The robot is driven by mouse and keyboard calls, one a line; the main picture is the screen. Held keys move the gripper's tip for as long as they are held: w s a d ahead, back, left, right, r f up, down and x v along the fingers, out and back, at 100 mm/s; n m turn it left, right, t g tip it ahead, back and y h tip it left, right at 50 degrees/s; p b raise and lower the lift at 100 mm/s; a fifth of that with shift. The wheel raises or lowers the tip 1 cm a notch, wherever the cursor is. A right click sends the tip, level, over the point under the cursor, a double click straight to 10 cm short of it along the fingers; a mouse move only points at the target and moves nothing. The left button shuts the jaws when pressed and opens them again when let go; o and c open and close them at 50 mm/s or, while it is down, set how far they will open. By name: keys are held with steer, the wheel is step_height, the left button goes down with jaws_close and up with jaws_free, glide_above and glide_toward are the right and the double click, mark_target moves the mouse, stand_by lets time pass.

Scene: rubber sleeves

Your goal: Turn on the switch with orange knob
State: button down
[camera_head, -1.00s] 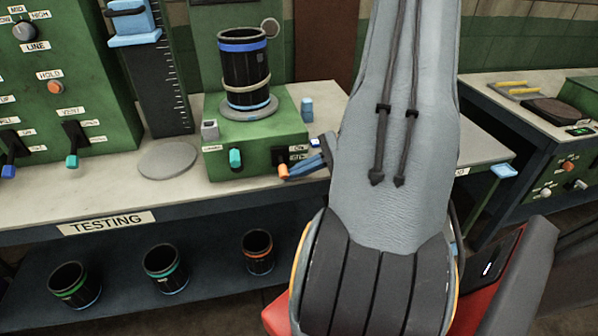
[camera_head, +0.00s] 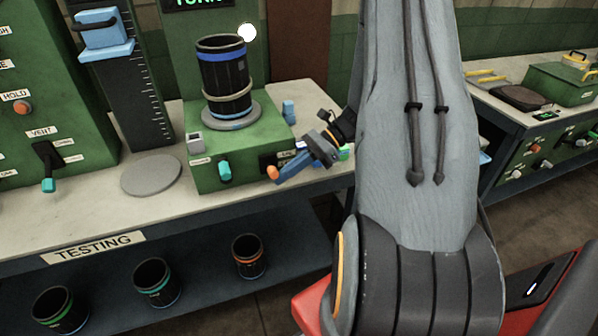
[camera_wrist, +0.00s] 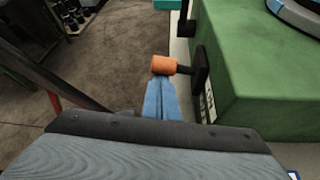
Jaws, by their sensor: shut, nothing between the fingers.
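The switch with the orange knob (camera_head: 272,173) is on the front of the green tester box (camera_head: 205,178). Its lever sticks out forward, and the knob is about level with the teal knob (camera_head: 224,172) beside it. My gripper (camera_head: 280,174) has its blue fingers shut and empty, with the tips at the orange knob, apparently touching it. The wrist view shows the orange knob (camera_wrist: 164,65) just past the fingertips (camera_wrist: 156,82). The round lamp (camera_head: 247,32) behind the box glows white.
A black sleeve with a blue band (camera_head: 222,75) stands on the box. A grey disc (camera_head: 151,175) lies on the bench to the left. Several sleeves stand on the shelf below. Another bench (camera_head: 490,108) is at the right.

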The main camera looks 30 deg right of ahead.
steer(key=shift+r, duration=0.1)
steer(key=shift+w+d+r+p, duration=0.1)
steer(key=shift+w+r+p, duration=0.15)
steer(key=shift+r+p, duration=0.5)
steer(key=shift+d+r, duration=0.1)
steer(key=shift+r, duration=0.1)
steer(key=f+p+v, duration=0.1)
steer(key=v, duration=0.8)
steer(key=shift+d, duration=0.45)
steer(key=shift+w+f, duration=0.1)
steer(key=shift+f, duration=0.05)
